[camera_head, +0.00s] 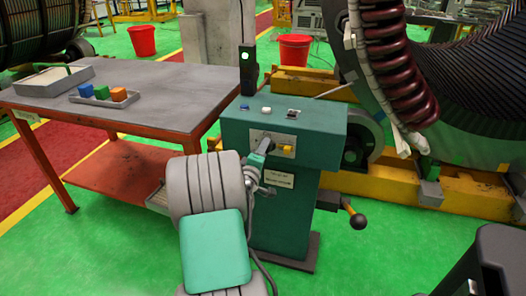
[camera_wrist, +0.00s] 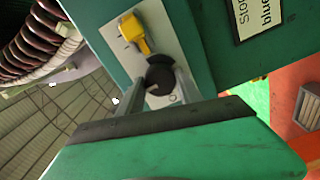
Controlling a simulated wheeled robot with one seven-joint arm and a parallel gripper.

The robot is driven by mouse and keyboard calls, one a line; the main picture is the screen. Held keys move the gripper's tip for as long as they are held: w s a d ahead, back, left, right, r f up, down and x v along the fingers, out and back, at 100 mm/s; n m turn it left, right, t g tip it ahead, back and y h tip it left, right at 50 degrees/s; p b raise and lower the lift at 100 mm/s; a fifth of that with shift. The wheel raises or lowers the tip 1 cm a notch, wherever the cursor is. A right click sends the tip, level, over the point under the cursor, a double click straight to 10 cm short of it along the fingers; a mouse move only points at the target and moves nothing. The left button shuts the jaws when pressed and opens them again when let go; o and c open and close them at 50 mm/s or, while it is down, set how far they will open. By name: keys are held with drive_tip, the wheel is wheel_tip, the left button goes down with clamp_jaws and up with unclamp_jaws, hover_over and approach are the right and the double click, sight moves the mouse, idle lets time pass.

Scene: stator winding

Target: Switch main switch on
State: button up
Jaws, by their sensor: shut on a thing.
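A metal switch plate (camera_head: 272,141) is on the front of the green control box. In the wrist view, the plate (camera_wrist: 165,22) carries a yellow handle (camera_wrist: 131,28) and a round black knob (camera_wrist: 159,78) below it. The yellow handle (camera_head: 286,148) also shows in the head view. My gripper (camera_head: 263,153) is at the plate, left of the yellow handle. In the wrist view, the two fingers of my gripper (camera_wrist: 161,88) are on either side of the black knob and shut on it. In the head view the gripper hides the knob.
The green control box (camera_head: 325,130) has small buttons on top and a signal post (camera_head: 247,75) with a green light lit. A lever with a round knob (camera_head: 357,221) sticks out at its lower right. A table (camera_head: 150,115) stands left. Green floor in front is clear.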

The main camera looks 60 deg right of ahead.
drive_tip(key=o, duration=1.4)
drive_tip(key=shift+c, duration=0.2)
drive_tip(key=shift+a, duration=0.15)
drive_tip(key=s+a, duration=0.1)
drive_tip(key=a, duration=0.6)
drive_tip(key=shift+s+a, duration=0.15)
drive_tip(key=shift+a, duration=0.1)
